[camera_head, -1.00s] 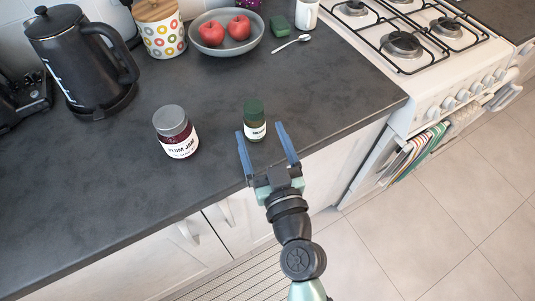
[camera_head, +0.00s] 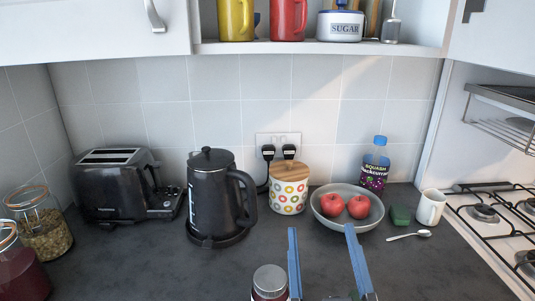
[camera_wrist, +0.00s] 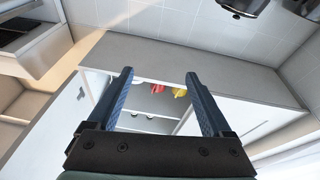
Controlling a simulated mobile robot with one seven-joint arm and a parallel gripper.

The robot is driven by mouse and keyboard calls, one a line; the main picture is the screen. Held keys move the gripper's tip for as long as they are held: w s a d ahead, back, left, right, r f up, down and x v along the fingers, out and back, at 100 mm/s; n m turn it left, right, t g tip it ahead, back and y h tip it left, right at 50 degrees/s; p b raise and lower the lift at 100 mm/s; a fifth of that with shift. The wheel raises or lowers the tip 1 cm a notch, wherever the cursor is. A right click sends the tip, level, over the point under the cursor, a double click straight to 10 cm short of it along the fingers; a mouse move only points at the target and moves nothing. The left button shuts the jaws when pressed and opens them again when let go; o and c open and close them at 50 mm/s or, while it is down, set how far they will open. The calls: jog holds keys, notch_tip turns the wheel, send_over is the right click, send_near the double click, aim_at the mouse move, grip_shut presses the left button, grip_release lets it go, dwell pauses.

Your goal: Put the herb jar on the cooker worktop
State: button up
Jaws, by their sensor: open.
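My gripper (camera_head: 321,235) is open, its two blue fingers rising from the bottom edge of the head view. Its fingers also show in the wrist view (camera_wrist: 159,76), spread apart with nothing held between them.
A jam jar (camera_head: 269,284) stands just left of my gripper. A kettle (camera_head: 212,198), toaster (camera_head: 118,190), patterned canister (camera_head: 289,190), fruit bowl (camera_head: 347,220), squash bottle (camera_head: 374,168), spoon (camera_head: 408,235) and white mug (camera_head: 430,208) line the counter. A shelf (camera_head: 320,48) hangs above.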

jog(key=s+a+r+t, duration=0.2)
jog(key=r, duration=0.8)
jog(key=s+a+r+t, duration=0.2)
jog(key=s+a+r, duration=0.1)
jog(key=r, duration=0.7)
jog(key=s+a+r+m+t, duration=0.1)
jog(key=s+a+r+t, duration=0.1)
jog(key=r, duration=0.7)
jog(key=shift+s+a+r, duration=0.4)
jog(key=shift+s+a, duration=0.05)
jog(key=shift+s, duration=0.1)
jog(key=shift+r, duration=0.1)
